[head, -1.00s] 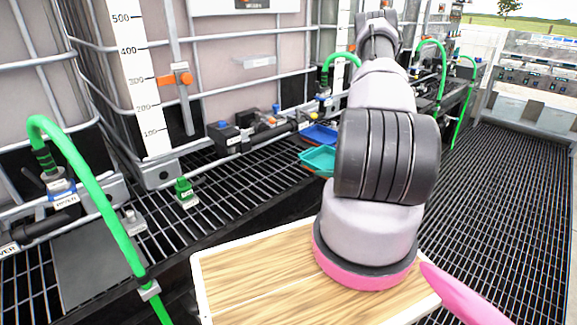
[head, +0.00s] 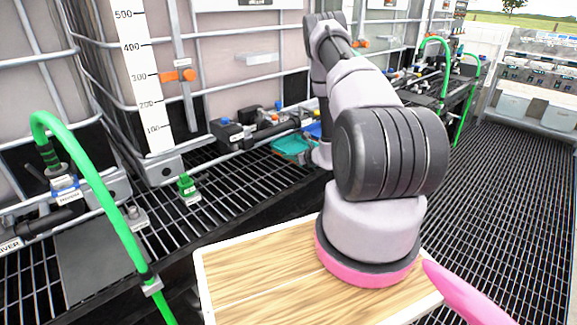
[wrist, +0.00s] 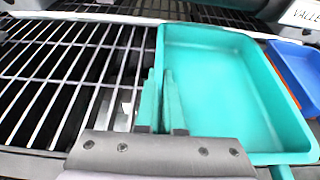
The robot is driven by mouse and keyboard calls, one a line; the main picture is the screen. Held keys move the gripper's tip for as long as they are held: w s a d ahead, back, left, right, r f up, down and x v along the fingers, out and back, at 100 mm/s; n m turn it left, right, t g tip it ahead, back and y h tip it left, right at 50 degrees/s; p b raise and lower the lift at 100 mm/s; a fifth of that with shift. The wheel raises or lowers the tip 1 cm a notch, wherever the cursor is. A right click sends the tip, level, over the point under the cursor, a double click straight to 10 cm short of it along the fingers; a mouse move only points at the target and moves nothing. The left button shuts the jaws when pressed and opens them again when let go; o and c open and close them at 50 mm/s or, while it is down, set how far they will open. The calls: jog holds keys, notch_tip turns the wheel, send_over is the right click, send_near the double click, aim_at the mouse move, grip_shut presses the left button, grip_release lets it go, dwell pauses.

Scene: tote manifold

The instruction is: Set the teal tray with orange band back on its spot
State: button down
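The teal tray (wrist: 215,42) fills the right half of the wrist view, open side up and empty. A little orange shows at its lower right edge. My gripper (wrist: 161,88) has its two narrow fingers on either side of the tray's left wall, close together, and appears shut on that wall. In the head view the tray (head: 290,147) is at the black grating near the valves, just left of my gripper's end. My fingertips are hidden there. I cannot tell whether the tray touches the grating.
A blue tray (wrist: 297,70) lies to the right of the teal tray, partly hidden by my arm in the head view (head: 313,129). Dark valves and pipes (head: 262,126) stand behind. A green hose (head: 95,190) arches at the left. Bare grating lies left of the teal tray (wrist: 70,75).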

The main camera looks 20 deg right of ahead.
aim_at(288, 171)
jog(key=shift+w+a+f, duration=0.1)
jog(key=shift+f, duration=0.95)
jog(key=shift+w+f, duration=0.1)
jog(key=shift+f, duration=0.95)
jog(key=shift+f, duration=0.15)
jog(key=c, duration=1)
grip_release()
jog(key=shift+c, duration=0.2)
